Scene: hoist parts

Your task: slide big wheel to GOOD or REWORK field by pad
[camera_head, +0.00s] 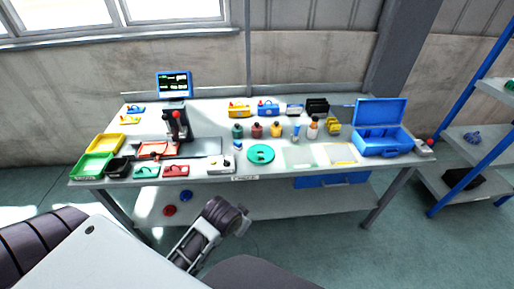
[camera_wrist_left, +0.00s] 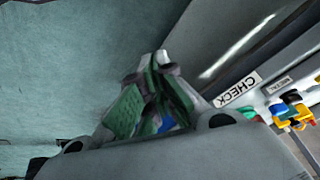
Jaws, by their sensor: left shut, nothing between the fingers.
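The big wheel is a flat teal-green disc (camera_head: 260,153) with a dark mark at its middle, lying near the front edge of the table. Just right of it lie two pale flat fields, one with a green edge (camera_head: 298,157) and one with a yellow edge (camera_head: 340,153); no lettering on them is legible. My left gripper (camera_head: 244,222) is in front of and below the table's front edge, apart from the wheel. In the left wrist view its fingers (camera_wrist_left: 158,75) are shut and empty. The wheel and fields cannot be made out there. My right gripper is not in view.
Several bottles stand behind the wheel on the table (camera_head: 222,172). A blue open case (camera_head: 382,140) is right of the fields, and trays (camera_head: 92,165) are at the left. A CHECK label (camera_wrist_left: 238,90) is on the edge in the wrist view. A blue shelf rack stands right.

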